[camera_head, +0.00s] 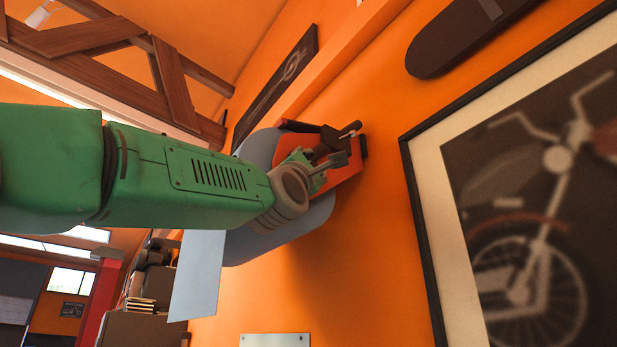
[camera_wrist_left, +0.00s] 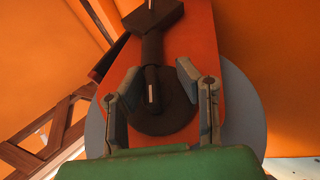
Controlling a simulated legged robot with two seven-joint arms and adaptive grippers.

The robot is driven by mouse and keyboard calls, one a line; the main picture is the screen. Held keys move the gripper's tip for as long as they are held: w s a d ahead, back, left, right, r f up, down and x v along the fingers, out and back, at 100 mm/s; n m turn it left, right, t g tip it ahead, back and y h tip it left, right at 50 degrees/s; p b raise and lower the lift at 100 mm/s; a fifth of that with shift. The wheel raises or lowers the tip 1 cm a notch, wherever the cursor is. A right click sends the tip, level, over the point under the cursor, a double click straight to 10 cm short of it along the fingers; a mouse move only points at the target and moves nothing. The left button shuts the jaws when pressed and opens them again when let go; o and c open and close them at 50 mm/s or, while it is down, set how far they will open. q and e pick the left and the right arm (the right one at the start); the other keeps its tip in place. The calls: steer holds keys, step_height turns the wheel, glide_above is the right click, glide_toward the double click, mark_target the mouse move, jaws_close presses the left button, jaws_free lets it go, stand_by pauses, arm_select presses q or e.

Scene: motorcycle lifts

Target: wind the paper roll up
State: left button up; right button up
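The paper roll (camera_head: 262,150) is a big blue-grey roll on the orange wall, with a loose sheet (camera_head: 198,275) hanging from it. An orange bracket (camera_head: 345,172) with a dark crank (camera_head: 345,131) sits on its side. My left gripper (camera_head: 322,168) is at the bracket, and my green arm hides part of the roll. In the left wrist view, the open fingers of the left gripper (camera_wrist_left: 157,75) stand on either side of the dark crank's shaft (camera_wrist_left: 152,85), with gaps showing. A dark round hub (camera_wrist_left: 172,112) lies behind. My right gripper is not in view.
A framed motorcycle picture (camera_head: 420,215) hangs on the wall to the right. A dark sign (camera_head: 283,77) and a dark rounded board (camera_head: 465,38) hang above. Wooden beams (camera_head: 85,38) cross the upper left. Shelves (camera_head: 140,300) stand behind, lower left.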

arm_select(q)
steer(key=shift+s+a+f+y, duration=0.2)
steer(key=shift+a+y, duration=0.1)
steer(key=shift+a, duration=0.1)
steer(key=v, duration=1.1)
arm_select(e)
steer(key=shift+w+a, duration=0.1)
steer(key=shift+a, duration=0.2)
